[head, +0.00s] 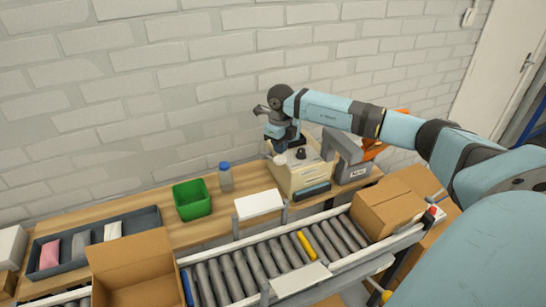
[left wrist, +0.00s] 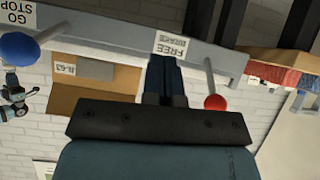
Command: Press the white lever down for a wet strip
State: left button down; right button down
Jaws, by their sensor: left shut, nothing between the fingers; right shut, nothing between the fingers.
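A cream dispenser machine (head: 300,179) stands on the wooden bench near the wall, with a dark knob on top. A small white part, likely the white lever (head: 280,160), shows at its upper left. My right gripper (head: 281,147) is shut and empty, pointing down just above this white part. I cannot tell whether they touch, and the gripper hides some of the area. My left gripper (left wrist: 165,82) shows in the left wrist view, shut and empty, in front of a grey rail with a blue-ball lever (left wrist: 20,46) and a red-ball lever (left wrist: 214,102).
A roller conveyor (head: 265,262) runs along the bench front, with a closed carton (head: 388,207) and an open carton (head: 133,270). A green bin (head: 192,200), a blue-capped bottle (head: 225,177) and a white pad (head: 259,204) are on the bench.

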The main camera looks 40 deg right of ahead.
dwell(0.4)
jog(key=shift+r+p, duration=1.45)
jog(key=shift+r, duration=1.15)
jog(key=shift+f, duration=0.1)
